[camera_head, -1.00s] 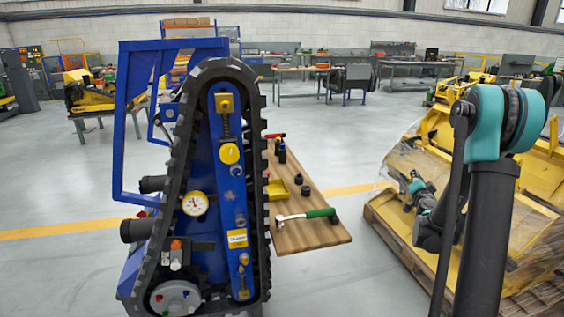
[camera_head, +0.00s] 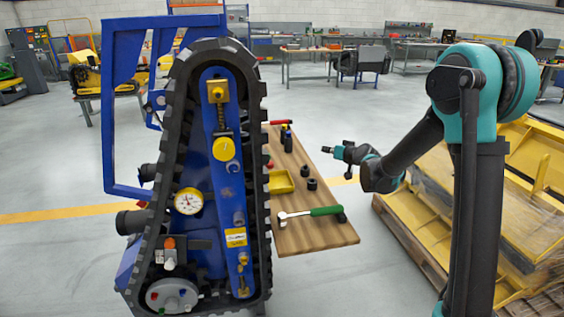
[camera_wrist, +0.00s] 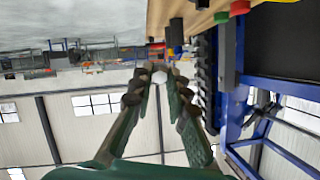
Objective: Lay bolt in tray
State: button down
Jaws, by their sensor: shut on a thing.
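The yellow tray (camera_head: 281,182) lies on the wooden bench board beside the tracked carrier; I see nothing in it. My gripper (camera_head: 327,150) is in the air to the right of the board's far part, pointing left. In the wrist view my gripper (camera_wrist: 158,82) is shut on a small pale hexagonal piece, the bolt (camera_wrist: 159,77), held between the fingertips. The bolt's shank is hidden, and in the head view the bolt is too small to make out.
The tracked carrier (camera_head: 203,150) stands left of the wooden board (camera_head: 318,237). A green-handled hammer (camera_head: 312,212), black sockets (camera_head: 308,187) and bottles (camera_head: 287,140) lie or stand on the board. A pallet with yellow parts (camera_head: 440,235) is at the right. The floor between is clear.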

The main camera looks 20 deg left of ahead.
jog(key=s+a+f+n+g, duration=0.1)
jog(key=s+a+n+g, duration=0.2)
jog(key=s+a+n, duration=0.3)
jog(key=s+a, duration=0.5)
jog(key=a, duration=0.4)
jog(key=shift+s+a+f+g+y, duration=0.35)
jog(key=shift+a+g+y, duration=0.05)
jog(key=shift+f, duration=4.45)
jog(key=c, duration=1.4)
grip_release()
